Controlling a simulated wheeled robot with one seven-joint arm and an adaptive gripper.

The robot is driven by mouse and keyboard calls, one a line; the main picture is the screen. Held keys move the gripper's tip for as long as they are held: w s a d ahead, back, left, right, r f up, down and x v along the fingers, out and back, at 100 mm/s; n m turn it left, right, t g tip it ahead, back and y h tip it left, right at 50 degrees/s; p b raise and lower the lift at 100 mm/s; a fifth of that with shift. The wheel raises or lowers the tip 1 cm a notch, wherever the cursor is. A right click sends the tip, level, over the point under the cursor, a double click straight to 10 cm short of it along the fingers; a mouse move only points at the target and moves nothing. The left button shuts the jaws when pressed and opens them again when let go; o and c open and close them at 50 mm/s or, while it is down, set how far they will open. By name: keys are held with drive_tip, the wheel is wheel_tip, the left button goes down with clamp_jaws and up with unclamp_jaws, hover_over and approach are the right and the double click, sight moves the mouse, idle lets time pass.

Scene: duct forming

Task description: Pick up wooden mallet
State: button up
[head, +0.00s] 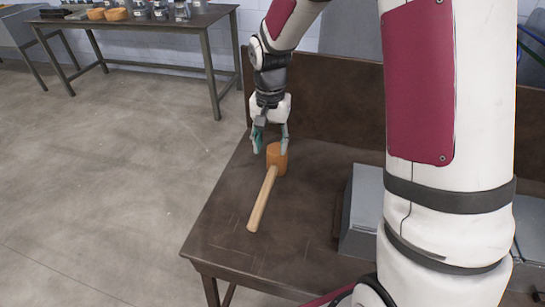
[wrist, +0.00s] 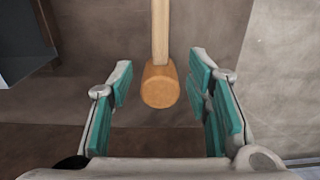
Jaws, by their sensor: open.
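The wooden mallet (head: 263,199) lies on the brown table (head: 222,217), its orange-brown cylindrical head towards the back and its pale handle pointing to the front left. My gripper (head: 270,148) is open and points down just above and behind the mallet head. In the wrist view the mallet head (wrist: 160,87) lies between the two teal-padded fingers of my gripper (wrist: 166,92), with a gap on each side. The handle runs up out of the top of that view. I cannot tell the exact height of the fingertips over the head.
A grey metal form (head: 361,215) stands on the table to the right of the mallet; its far part is hidden by my arm. A brown backboard (head: 335,101) rises along the table's rear. Another table (head: 195,22) with small items stands at the back left. Floor is clear between.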

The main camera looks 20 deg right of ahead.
sight(271, 174)
wheel_tip(271, 174, down, 9)
drive_tip(key=shift+r, duration=0.1)
drive_tip(key=shift+w+f, duration=0.1)
drive_tip(key=shift+f, duration=2.1)
clamp_jaws()
